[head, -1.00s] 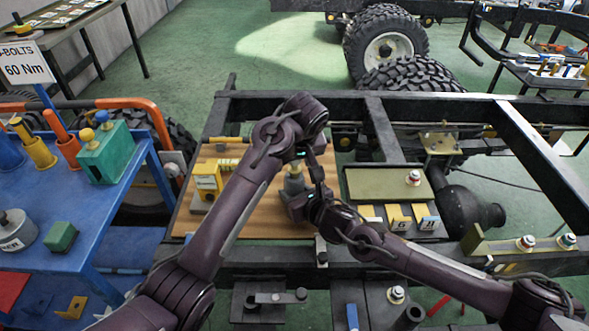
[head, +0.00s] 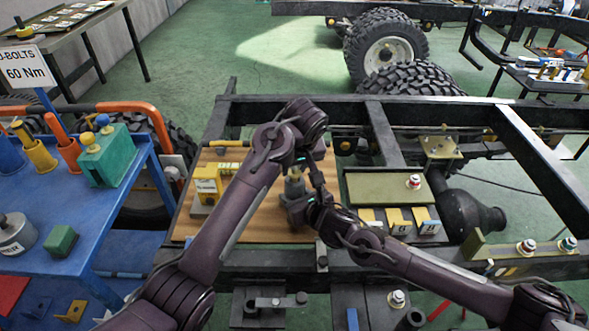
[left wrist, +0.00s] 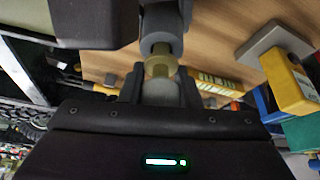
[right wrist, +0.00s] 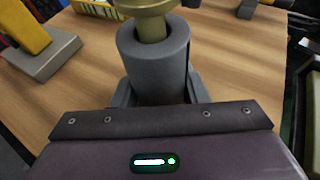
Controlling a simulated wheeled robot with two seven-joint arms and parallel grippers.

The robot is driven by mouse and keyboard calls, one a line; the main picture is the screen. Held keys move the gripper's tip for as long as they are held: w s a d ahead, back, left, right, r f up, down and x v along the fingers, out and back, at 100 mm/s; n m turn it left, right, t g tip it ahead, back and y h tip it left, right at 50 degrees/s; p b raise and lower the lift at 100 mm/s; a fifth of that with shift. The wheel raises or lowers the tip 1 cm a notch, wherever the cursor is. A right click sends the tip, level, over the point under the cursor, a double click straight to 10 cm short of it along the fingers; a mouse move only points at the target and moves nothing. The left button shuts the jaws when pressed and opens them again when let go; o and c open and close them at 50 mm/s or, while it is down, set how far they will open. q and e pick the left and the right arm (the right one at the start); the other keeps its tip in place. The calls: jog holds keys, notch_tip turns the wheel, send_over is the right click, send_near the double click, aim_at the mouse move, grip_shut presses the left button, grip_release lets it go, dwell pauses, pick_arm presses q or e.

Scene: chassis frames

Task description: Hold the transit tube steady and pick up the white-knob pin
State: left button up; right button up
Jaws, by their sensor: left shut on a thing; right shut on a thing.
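The grey transit tube (right wrist: 150,62) stands on the wooden board, with a brass pin shaft (right wrist: 152,24) coming out of its top in the right wrist view. My right gripper (head: 297,206) is shut around the tube low down. My left gripper (head: 299,166) is above it, shut on the pale knob (left wrist: 162,92) of the pin. In the left wrist view, the brass collar (left wrist: 160,68) shows between the knob and the tube. In the head view, my arms partly hide the tube and pin. How deep the shaft sits in the tube cannot be told.
A yellow block on a grey base (head: 208,186) stands left on the wooden board (head: 250,225). A green tray (head: 385,190) and yellow and blue tags lie to the right. The black chassis rails surround the board. A blue bench (head: 60,215) with coloured parts stands at left.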

pick_arm(q)
notch_tip(320, 180, up, 10)
pick_arm(e)
jog(key=shift+s+f, duration=0.2)
jog(key=shift+f, duration=0.3)
jog(key=o, duration=1.1)
jog(key=shift+d, duration=0.1)
pick_arm(q)
jog(key=shift+d, duration=0.15)
pick_arm(e)
jog(key=shift+o, duration=0.2)
jog(key=shift+w+r, duration=0.1)
jog(key=shift+r, duration=0.05)
pick_arm(q)
jog(key=shift+w+a, duration=0.1)
jog(key=shift+a, duration=0.1)
pick_arm(e)
jog(key=shift+r, duration=0.15)
